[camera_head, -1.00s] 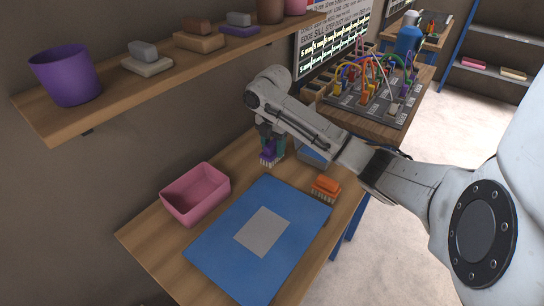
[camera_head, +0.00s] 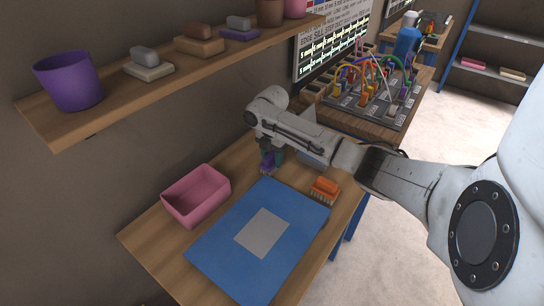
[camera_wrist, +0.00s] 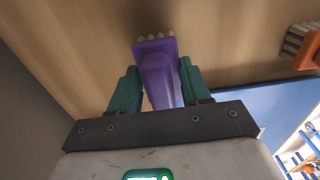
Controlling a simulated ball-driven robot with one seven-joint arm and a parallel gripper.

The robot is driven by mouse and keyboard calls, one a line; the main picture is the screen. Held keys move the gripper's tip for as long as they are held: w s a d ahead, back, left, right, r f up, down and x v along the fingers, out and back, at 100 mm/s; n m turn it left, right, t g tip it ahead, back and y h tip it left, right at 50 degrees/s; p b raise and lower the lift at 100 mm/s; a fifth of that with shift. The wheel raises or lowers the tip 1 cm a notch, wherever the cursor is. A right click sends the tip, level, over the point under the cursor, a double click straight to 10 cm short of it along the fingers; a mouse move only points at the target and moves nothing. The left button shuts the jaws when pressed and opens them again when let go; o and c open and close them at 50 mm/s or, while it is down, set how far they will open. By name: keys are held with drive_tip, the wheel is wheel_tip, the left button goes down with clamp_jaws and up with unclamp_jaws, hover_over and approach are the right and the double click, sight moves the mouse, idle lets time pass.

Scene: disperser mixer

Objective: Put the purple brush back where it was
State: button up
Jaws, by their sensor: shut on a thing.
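My gripper (camera_wrist: 156,95) is shut on the purple brush (camera_wrist: 157,60), whose pale bristles show at its far end in the wrist view. In the head view the brush (camera_head: 267,164) is at the table's back, beyond the blue mat, partly hidden by my arm and gripper (camera_head: 273,156). I cannot tell whether its bristles touch the table. An orange brush (camera_head: 326,187) lies to the right of it, beside the mat's right corner. It also shows at the right edge of the wrist view (camera_wrist: 304,47).
A pink bin (camera_head: 196,197) stands left of the blue mat (camera_head: 222,262) with a grey square. A wall shelf (camera_head: 110,91) above holds a purple cup (camera_head: 70,82) and several blocks. A board with coloured cables (camera_head: 375,95) stands behind. Bare wood lies around the brush.

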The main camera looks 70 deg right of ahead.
sight(272, 154)
drive_tip(key=o, duration=1.3)
drive_tip(key=shift+r+b, duration=0.35)
drive_tip(key=shift+r, duration=3.55)
